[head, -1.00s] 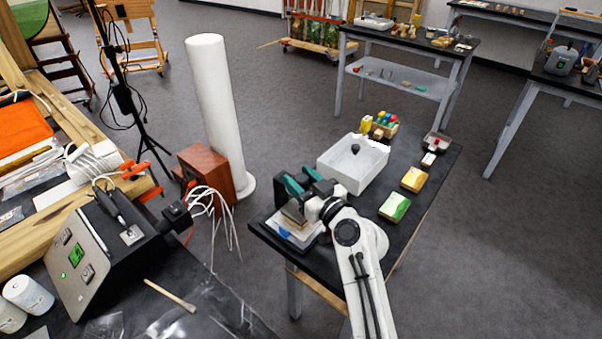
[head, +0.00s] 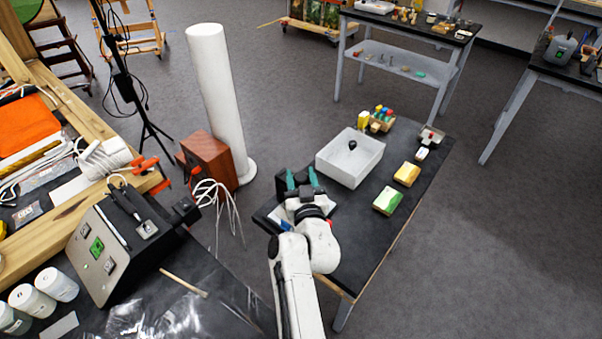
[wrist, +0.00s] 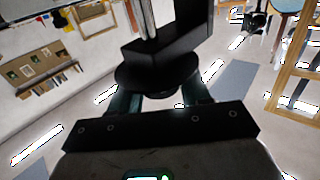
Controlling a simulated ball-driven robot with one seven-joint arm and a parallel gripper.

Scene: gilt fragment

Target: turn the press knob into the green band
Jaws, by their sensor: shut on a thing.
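My gripper (head: 303,179) is at the near left end of the black bench, its teal fingers pointing away from me. In the wrist view the gripper (wrist: 158,100) has its fingers on both sides of a round black part, which I take as the press knob (wrist: 155,78). The gripper is shut on it. A black block (wrist: 170,42) with a metal rod (wrist: 147,18) sits against the knob. I cannot make out the green band or the knob's angle.
A white bin (head: 350,160) with a dark round thing stands just beyond the gripper. Green (head: 387,201) and yellow (head: 407,174) blocks lie to its right. A black control box (head: 125,245) stands on the left table, near a tall white column (head: 217,100).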

